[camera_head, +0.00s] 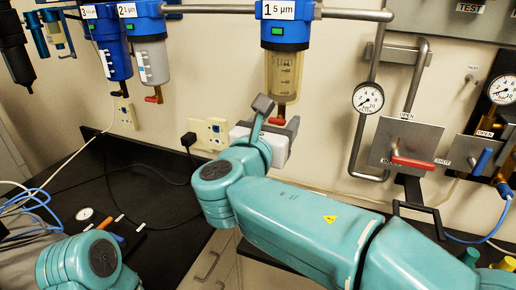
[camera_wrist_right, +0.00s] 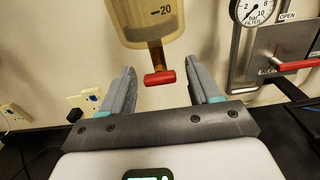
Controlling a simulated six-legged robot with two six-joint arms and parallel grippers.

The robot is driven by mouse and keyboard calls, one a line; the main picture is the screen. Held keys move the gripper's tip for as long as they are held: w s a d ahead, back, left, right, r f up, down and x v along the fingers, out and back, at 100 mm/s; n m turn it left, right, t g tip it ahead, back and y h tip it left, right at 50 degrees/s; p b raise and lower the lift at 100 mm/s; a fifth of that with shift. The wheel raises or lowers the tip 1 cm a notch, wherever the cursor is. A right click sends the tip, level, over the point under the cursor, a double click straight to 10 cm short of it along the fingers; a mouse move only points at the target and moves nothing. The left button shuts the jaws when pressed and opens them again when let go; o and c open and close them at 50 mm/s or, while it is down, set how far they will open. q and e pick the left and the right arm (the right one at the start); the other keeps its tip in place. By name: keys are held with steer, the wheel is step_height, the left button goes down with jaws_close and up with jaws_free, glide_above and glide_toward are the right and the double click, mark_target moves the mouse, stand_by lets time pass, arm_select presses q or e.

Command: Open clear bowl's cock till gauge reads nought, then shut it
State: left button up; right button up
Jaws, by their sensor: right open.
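The clear bowl (camera_head: 285,75) hangs under the blue filter head labelled 1, 5 µm; its lower part shows in the wrist view (camera_wrist_right: 150,22), with cloudy liquid inside. Its red cock (camera_wrist_right: 160,78) sits below on a brass stem, crosswise in the wrist view; it also shows in the head view (camera_head: 277,121). My right gripper (camera_wrist_right: 162,82) is open, one finger on each side of the cock, apart from it. The round gauge (camera_head: 368,98) hangs right of the bowl, also in the wrist view (camera_wrist_right: 253,10); its reading is too small to tell. My left gripper is out of view.
Filter 2 (camera_head: 152,62), with its own red cock (camera_head: 154,99), and blue filter 3 (camera_head: 112,60) hang at left. A red-handled valve panel (camera_head: 405,145) and a second gauge (camera_head: 502,90) are at right. Sockets (camera_head: 213,131) and pipes line the wall. The black bench (camera_head: 150,190) lies below.

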steer(key=b+v, duration=0.2)
steer(key=v, duration=1.1)
steer(key=shift+s+b, duration=0.35)
steer(key=shift+b, duration=0.05)
steer(key=shift+s+a, duration=0.1)
steer(key=shift+a, duration=0.1)
